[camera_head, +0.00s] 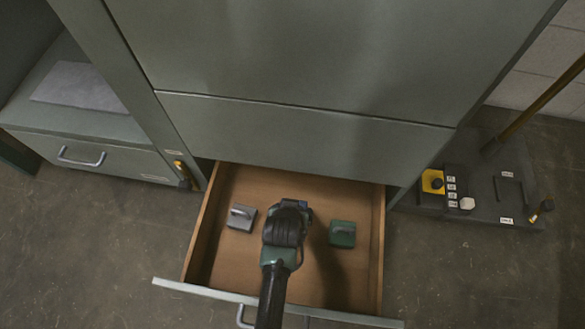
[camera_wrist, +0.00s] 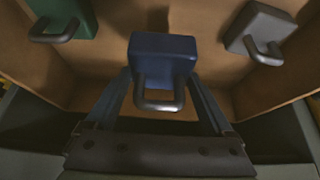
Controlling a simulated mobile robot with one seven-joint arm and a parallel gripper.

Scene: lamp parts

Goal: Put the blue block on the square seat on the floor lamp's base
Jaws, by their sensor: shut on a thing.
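The blue block (camera_wrist: 165,52) with its grey loop handle shows in the middle of the wrist view, between the fingers of my gripper (camera_wrist: 162,85). The gripper is shut on it. In the head view my gripper (camera_head: 296,207) is over the open drawer and mostly hides the block. I cannot tell whether the block touches the drawer floor. The floor lamp's dark base (camera_head: 512,212) lies on the floor at the right, with its slanted pole (camera_head: 541,100). A dark square outline shows on the base's top; I cannot tell whether it is the seat.
The open wooden drawer (camera_head: 338,281) also holds a grey block (camera_head: 241,217) at left and a green block (camera_head: 342,234) at right, both with handles. The lamp base carries a yellow part (camera_head: 433,182) and a white knob (camera_head: 467,203). The cabinet (camera_head: 300,125) rises behind the drawer.

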